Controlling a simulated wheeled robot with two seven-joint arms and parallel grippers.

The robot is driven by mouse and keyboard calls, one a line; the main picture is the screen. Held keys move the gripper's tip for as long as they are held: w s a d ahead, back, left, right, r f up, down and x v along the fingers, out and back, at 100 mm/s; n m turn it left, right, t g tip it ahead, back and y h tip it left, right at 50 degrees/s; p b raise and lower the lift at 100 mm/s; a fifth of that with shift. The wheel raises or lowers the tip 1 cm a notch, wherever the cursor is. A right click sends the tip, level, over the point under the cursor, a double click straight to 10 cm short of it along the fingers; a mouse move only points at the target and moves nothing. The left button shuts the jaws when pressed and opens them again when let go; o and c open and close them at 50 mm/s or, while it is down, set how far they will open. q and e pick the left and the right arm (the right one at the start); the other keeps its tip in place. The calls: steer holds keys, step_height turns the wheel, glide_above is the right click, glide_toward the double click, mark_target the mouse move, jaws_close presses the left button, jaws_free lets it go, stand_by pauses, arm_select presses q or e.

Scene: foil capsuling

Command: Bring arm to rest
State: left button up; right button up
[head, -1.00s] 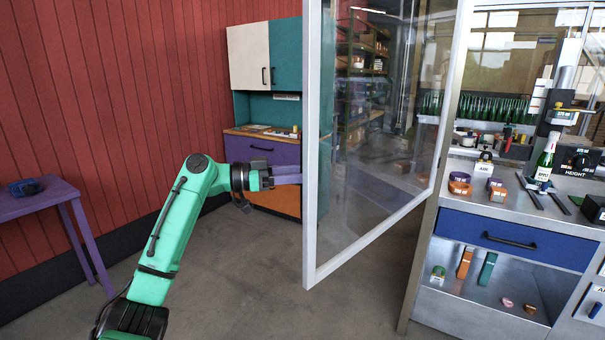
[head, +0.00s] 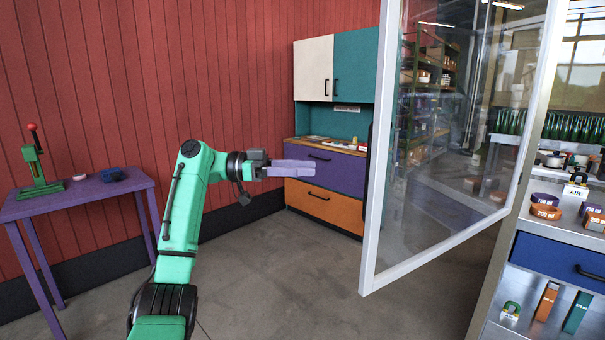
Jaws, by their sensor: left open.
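My left arm, green with black joints, rises from the bottom of the head view and bends to the right at its elbow. My left gripper (head: 293,168) has purple fingers that point to the right. It is open and shows nothing between the fingers. It is in front of the cabinet's purple drawer and left of the glass door's frame, apart from the frame in the picture. My right arm and right gripper are not in view.
A glass door (head: 447,130) with a white frame stands open to the right. A purple table (head: 85,198) at left holds a green lever press (head: 38,165) and a blue object (head: 110,174). A cabinet (head: 325,201) stands behind. The workbench (head: 558,272) is at far right.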

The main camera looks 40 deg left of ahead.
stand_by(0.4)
